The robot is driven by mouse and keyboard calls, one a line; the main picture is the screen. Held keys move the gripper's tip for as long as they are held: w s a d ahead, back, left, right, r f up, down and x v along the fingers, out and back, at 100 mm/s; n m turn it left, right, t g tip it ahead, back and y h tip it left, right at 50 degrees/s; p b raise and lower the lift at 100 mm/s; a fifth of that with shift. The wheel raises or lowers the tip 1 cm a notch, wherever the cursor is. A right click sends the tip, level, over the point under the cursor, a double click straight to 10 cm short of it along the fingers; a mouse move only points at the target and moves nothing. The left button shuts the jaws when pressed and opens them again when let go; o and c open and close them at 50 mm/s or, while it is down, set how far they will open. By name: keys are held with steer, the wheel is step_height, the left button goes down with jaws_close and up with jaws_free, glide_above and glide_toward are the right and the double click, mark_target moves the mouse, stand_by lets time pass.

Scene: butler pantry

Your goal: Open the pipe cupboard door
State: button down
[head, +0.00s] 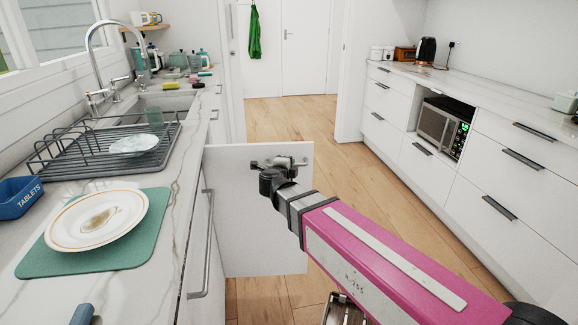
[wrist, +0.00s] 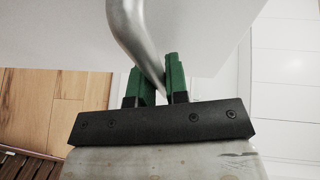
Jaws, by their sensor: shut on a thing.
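The white cupboard door (head: 237,205) stands swung out from the left counter, reaching across part of the aisle. My arm reaches over to the door, and my wrist covers part of its upper area in the head view. In the wrist view, my gripper (wrist: 158,78) has its green fingers closed around a curved metal bar handle (wrist: 128,22). The white door panel (wrist: 220,30) is beside the handle. In the head view I cannot make out the fingertips or their hold. The cupboard's inside is hidden.
The left counter carries a dish rack (head: 60,165), a plate (head: 75,225) on a green mat (head: 150,245), and a blue tablets box (head: 18,205). Another bar handle (head: 207,245) stands out nearer me. White drawers (head: 500,165) and a microwave (head: 435,128) line the right.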

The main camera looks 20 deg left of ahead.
steer(key=c, duration=1.1)
jaws_free()
steer(key=s, duration=0.3)
steer(key=s+r, duration=0.1)
steer(key=s, duration=0.3)
steer(key=s+r, duration=0.1)
steer(key=s, duration=0.2)
steer(key=shift+s+a, duration=0.1)
steer(key=shift+s, duration=0.25)
